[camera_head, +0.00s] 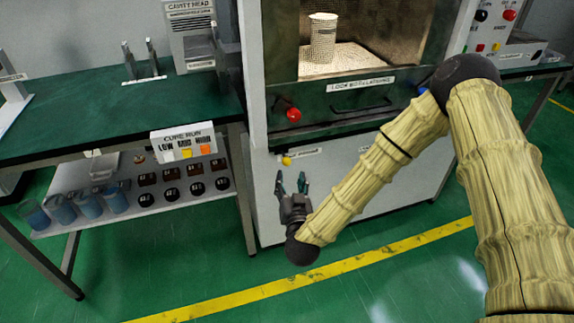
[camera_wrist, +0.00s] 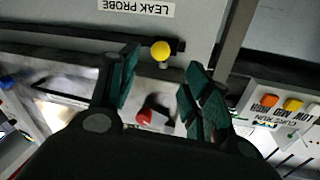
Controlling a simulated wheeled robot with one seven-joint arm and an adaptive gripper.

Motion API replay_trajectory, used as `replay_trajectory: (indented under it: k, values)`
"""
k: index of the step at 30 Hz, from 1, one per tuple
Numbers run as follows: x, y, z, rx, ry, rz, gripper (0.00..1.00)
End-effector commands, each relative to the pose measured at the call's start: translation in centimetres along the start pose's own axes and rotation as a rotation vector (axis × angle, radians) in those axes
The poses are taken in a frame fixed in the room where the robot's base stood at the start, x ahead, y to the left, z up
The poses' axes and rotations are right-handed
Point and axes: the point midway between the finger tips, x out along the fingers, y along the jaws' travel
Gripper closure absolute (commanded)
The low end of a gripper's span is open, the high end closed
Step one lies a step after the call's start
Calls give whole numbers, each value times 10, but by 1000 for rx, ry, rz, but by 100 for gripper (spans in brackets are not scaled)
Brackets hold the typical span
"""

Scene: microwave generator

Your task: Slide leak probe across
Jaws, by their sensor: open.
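The leak probe is a yellow knob (camera_head: 287,160) on the white cabinet front, below the oven-like door. In the wrist view the yellow knob (camera_wrist: 160,50) sits at a dark horizontal rail (camera_wrist: 115,35), with an upside-down LEAK PROBE label (camera_wrist: 136,7) above it in the picture. My gripper (camera_head: 291,181) is open and just below the knob in the head view. In the wrist view my gripper (camera_wrist: 161,66) has its green fingers on either side of the knob in the picture. Nothing is between them that I can see being held; contact is not clear.
A red knob (camera_head: 293,114) is higher on the cabinet; it also shows in the wrist view (camera_wrist: 145,116). The CURE RUN card (camera_head: 184,142) stands left, above a shelf (camera_head: 136,212) with blue cups and dark blocks. The floor in front is clear.

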Motion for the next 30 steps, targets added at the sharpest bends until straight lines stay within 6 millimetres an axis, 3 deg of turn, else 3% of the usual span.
replay_trajectory:
  k: [18,30]
  values:
    - [87,1,1,1,-3,1,51]
    - [100,1,1,0,-4,0,51]
